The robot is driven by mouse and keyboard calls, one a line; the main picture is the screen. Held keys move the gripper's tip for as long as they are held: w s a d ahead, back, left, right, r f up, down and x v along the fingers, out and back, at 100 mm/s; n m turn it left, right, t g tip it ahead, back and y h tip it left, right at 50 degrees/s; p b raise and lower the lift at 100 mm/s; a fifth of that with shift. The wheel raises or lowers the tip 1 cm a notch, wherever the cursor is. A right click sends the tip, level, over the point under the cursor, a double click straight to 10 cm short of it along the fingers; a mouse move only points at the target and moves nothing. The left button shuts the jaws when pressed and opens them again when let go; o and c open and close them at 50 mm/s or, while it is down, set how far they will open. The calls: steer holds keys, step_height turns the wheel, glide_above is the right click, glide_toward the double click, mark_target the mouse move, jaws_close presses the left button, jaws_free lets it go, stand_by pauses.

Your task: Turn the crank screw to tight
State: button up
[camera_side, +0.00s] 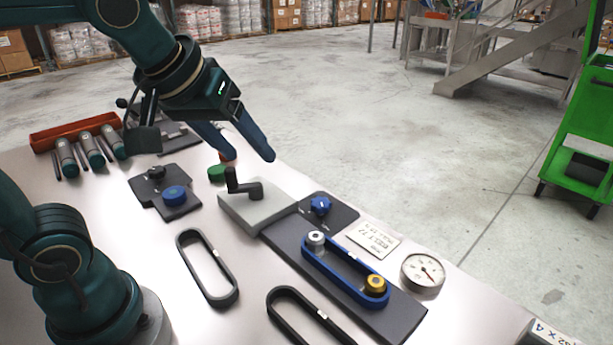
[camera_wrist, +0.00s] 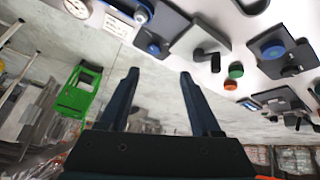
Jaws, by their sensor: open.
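The crank screw (camera_side: 244,186) is a dark crank with an upright handle on a grey block (camera_side: 269,205) on the table. It also shows in the wrist view (camera_wrist: 207,58), to the right of my fingers. My gripper (camera_side: 238,150) is open and empty, above and behind the crank in the side view, not touching it. A dark plate beside the block carries a blue belt (camera_side: 345,270) around a silver pulley (camera_side: 315,239) and a gold pulley (camera_side: 375,284). No marking for tight is readable.
A green button (camera_side: 217,173) stands just behind the crank block. A plate with a blue knob (camera_side: 175,195) is to the left. Loose black belts (camera_side: 207,268), a label card (camera_side: 373,238) and a dial gauge (camera_side: 422,273) lie on the table. A red tray (camera_side: 75,132) is far left.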

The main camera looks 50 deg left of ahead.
steer(key=w+a+n, duration=0.1)
steer(key=w+n, duration=0.1)
steer(key=w, duration=0.6)
steer(key=n+g+y, duration=0.2)
glide_above(321, 202)
steer(key=s+d, duration=0.1)
steer(key=d, duration=0.1)
steer(key=f, duration=1.1)
steer(key=shift+s+a, duration=0.15)
steer(key=shift+a, duration=0.1)
steer(key=shift+g, duration=0.7)
steer(key=f, duration=0.5)
steer(key=a+f, duration=0.1)
steer(key=f, duration=0.1)
steer(key=shift+w+f, duration=0.3)
steer(key=shift+w+a+f, duration=0.1)
steer(key=shift+w+f, duration=0.05)
steer(key=shift+f, duration=0.3)
steer(key=shift+c, duration=0.3)
jaws_close()
